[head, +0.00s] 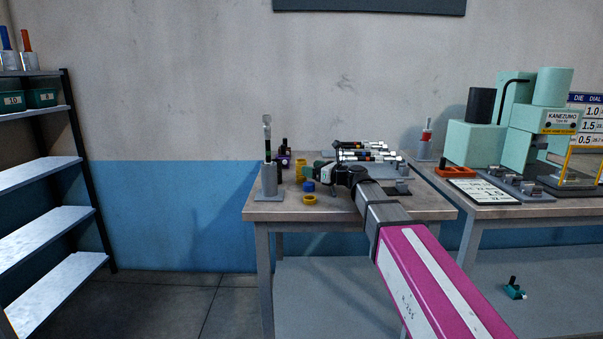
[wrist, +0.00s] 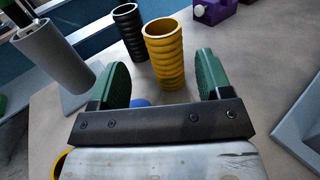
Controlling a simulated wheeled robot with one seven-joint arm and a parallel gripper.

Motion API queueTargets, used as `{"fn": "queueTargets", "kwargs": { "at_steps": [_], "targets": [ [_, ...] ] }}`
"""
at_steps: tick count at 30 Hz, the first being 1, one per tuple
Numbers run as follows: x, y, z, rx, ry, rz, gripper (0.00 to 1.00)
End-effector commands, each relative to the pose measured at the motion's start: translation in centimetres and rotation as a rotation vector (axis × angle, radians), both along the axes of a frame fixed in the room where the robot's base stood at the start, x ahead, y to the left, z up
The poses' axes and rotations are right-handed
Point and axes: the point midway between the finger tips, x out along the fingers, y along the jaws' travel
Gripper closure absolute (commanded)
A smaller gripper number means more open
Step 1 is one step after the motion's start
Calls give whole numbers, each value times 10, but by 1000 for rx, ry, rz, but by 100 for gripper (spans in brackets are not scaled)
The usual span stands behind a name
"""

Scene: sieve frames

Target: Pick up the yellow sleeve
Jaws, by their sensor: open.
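The yellow sleeve (wrist: 165,52) is a ribbed, hollow tube standing upright on the table. In the wrist view it stands just ahead of my gripper (wrist: 160,78), in line with the gap between the two green fingers. In the head view the yellow sleeve (head: 300,171) shows small, just left of my gripper (head: 314,172). My gripper is open and nothing is held. I cannot tell whether the fingertips reach past the sleeve's near side.
A black ribbed sleeve (wrist: 129,32) stands close behind and left of the yellow one. A purple container (wrist: 216,10) is at the back right. A grey cylinder stand (head: 267,183) is at left. A blue piece (head: 309,187) and a yellow ring (head: 310,199) lie in front.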

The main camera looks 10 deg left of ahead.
Motion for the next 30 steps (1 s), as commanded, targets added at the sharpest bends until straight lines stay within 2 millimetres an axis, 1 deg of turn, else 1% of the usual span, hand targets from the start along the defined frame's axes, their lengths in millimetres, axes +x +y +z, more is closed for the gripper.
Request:
{"fn": "queueTargets", "kwargs": {
  "at_steps": [1, 3, 8, 11, 15, 18, 21, 26, 27, 28, 29, 30],
  "targets": [
    [5, 9, 0, 0, 0, 2, 28],
    [8, 15, 0, 0, 0, 0, 28],
    [11, 22, 0, 0, 0, -1, 28],
    [17, 31, 0, 0, 0, 1, 28],
    [28, 48, 0, 0, 0, 0, 28],
    [32, 60, 0, 0, 0, 0, 28],
    [33, 65, 0, 0, 0, 0, 28],
    [32, 64, 0, 0, 0, -1, 28],
    [32, 64, 0, 0, 0, -1, 35],
    [32, 64, 0, 0, 0, -1, 45],
    [32, 64, 0, 0, 0, -1, 54],
    [32, 64, 0, 0, 0, -1, 67]
  ]
}}
